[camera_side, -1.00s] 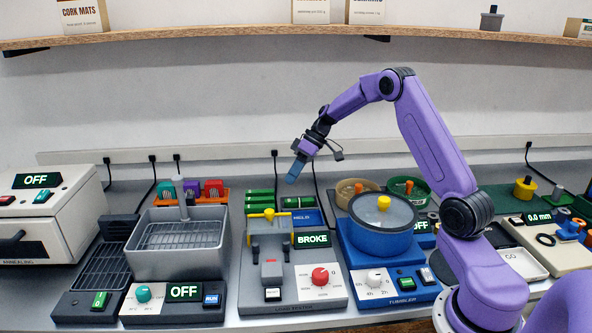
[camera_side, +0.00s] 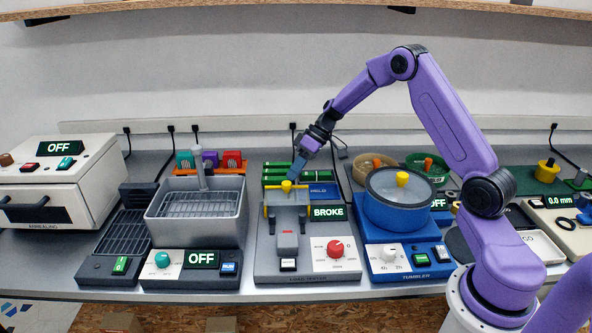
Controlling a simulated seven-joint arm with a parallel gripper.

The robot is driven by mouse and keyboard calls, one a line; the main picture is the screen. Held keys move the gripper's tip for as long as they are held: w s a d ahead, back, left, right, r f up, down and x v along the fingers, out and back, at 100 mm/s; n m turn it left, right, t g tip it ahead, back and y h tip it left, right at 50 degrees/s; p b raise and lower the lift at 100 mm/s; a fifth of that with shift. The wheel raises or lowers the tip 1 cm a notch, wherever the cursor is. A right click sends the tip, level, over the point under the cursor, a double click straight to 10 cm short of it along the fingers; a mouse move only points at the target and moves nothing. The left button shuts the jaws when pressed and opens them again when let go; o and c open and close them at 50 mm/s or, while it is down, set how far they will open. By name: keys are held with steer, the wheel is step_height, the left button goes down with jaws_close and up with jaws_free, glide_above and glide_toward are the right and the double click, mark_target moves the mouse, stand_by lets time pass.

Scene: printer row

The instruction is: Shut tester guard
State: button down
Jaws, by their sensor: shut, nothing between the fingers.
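The load tester (camera_side: 320,268) stands in the middle of the bench, with a red dial and a display reading BROKE. Its guard (camera_side: 268,198) has a yellow edge and a yellow knob (camera_side: 286,185). It appears raised at the back of the tester, behind the grey clamp parts (camera_side: 287,243); its exact angle is hard to tell. My gripper (camera_side: 297,170) is shut and empty, with blue fingertips pointing down, just above and slightly right of the knob. I cannot tell whether the fingertips touch it.
A grey wire-basket bath (camera_side: 195,230) stands close on the left. A blue tumbler (camera_side: 395,222) with a yellow-knobbed lid stands close on the right. Green cylinders in a rack (camera_side: 277,170) lie behind the tester. A wooden shelf (camera_side: 300,8) runs above.

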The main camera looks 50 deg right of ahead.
steer(key=shift+a, duration=0.1)
steer(key=s+a, duration=0.6)
steer(key=shift+s+a, duration=0.2)
stand_by(0.4)
